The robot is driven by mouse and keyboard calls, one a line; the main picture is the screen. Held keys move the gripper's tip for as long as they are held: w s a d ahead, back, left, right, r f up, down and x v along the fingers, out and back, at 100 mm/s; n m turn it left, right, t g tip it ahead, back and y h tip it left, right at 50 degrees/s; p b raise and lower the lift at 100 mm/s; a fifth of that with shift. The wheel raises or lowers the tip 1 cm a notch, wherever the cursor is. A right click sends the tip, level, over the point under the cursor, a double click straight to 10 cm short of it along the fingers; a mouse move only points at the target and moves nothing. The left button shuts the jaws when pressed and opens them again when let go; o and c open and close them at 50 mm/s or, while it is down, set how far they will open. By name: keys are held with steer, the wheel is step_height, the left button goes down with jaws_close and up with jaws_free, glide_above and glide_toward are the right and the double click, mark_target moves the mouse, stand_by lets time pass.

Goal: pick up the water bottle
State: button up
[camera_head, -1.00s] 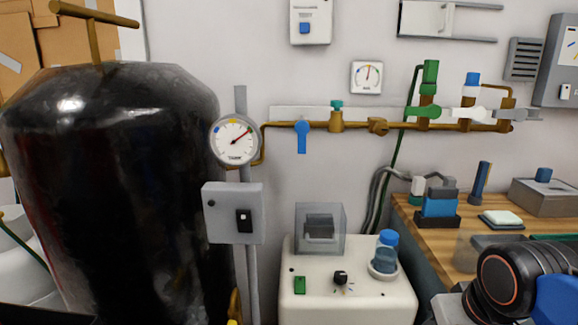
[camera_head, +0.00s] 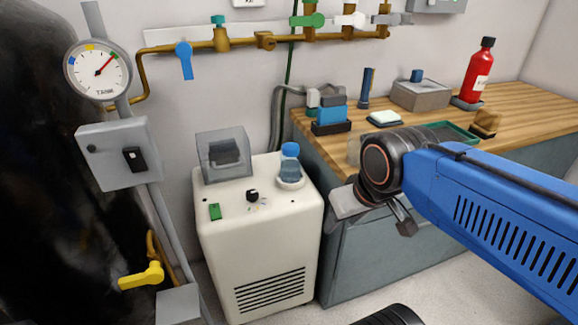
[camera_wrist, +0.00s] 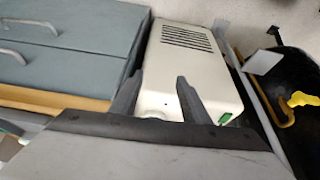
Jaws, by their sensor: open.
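The water bottle (camera_head: 290,166) is small and clear with a blue cap. It stands upright in a round white holder on the top right of a white machine (camera_head: 275,228). My gripper (camera_head: 376,212) is to the right of the bottle and apart from it, in front of the bench. In the wrist view, my gripper (camera_wrist: 161,82) shows two spread grey fingers with nothing between them. The white machine's vented front shows past them in the wrist view (camera_wrist: 196,70). I cannot make out the bottle in that view.
A clear-lidded box (camera_head: 222,156), a black knob (camera_head: 252,195) and a green switch (camera_head: 215,211) are on the machine's top. A wooden bench (camera_head: 440,114) stands to the right. A black tank (camera_head: 35,200) and a grey control box (camera_head: 118,152) are at left.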

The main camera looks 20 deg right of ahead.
steer(key=o, duration=0.7)
steer(key=shift+w+r, duration=0.1)
steer(key=shift+o, duration=0.2)
step_height(320, 180, up, 14)
steer(key=n+g, duration=0.5)
steer(key=n, duration=1.5)
glide_above(292, 147)
step_height(292, 147, down, 12)
steer(key=shift+w+r, duration=0.15)
steer(key=shift+r, duration=0.1)
steer(key=shift+w+f, duration=0.2)
steer(key=shift+f, duration=2.35)
